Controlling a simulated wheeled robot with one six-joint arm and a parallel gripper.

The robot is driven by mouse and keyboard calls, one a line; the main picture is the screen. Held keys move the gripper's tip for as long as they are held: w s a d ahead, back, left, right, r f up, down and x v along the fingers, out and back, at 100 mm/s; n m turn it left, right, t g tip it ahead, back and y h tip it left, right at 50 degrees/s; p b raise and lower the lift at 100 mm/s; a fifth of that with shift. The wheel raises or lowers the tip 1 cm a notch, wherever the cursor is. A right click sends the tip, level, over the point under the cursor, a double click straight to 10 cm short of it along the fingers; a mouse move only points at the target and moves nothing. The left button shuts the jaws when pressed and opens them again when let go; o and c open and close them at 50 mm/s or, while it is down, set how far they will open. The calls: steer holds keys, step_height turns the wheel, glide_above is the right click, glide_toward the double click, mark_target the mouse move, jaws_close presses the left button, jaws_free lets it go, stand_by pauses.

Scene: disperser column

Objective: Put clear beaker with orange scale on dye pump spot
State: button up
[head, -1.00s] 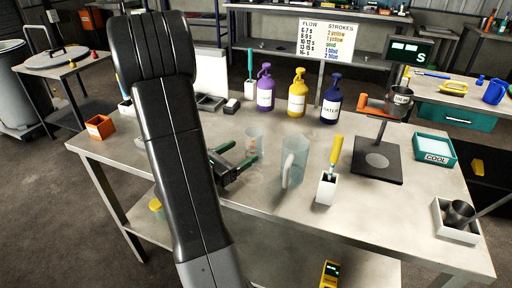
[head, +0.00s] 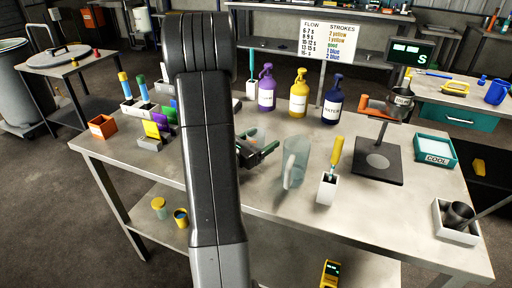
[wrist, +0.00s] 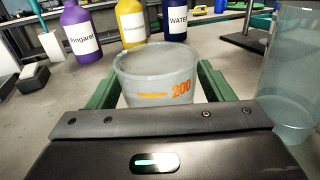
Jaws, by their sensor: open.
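The clear beaker with orange scale (wrist: 158,78) stands upright on the bench between my gripper's green fingers; its orange 200 mark faces the wrist camera. My gripper (wrist: 158,90) is open, with one finger on each side of it. In the head view my gripper (head: 262,150) is partly behind my arm, and the beaker (head: 256,134) shows just behind it. Purple (head: 266,92), yellow (head: 298,95) and blue (head: 332,102) pump bottles stand behind the beaker; the blue one reads WATER. I cannot make out a marked dye pump spot.
A larger clear jug (head: 294,162) stands close to the right of my gripper, also in the wrist view (wrist: 290,75). A black stand (head: 376,165) is further right. Bench is clear between beaker and bottles.

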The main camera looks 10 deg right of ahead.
steer(key=c, duration=1.2)
steer(key=shift+o, duration=0.2)
steer(key=shift+r, duration=0.15)
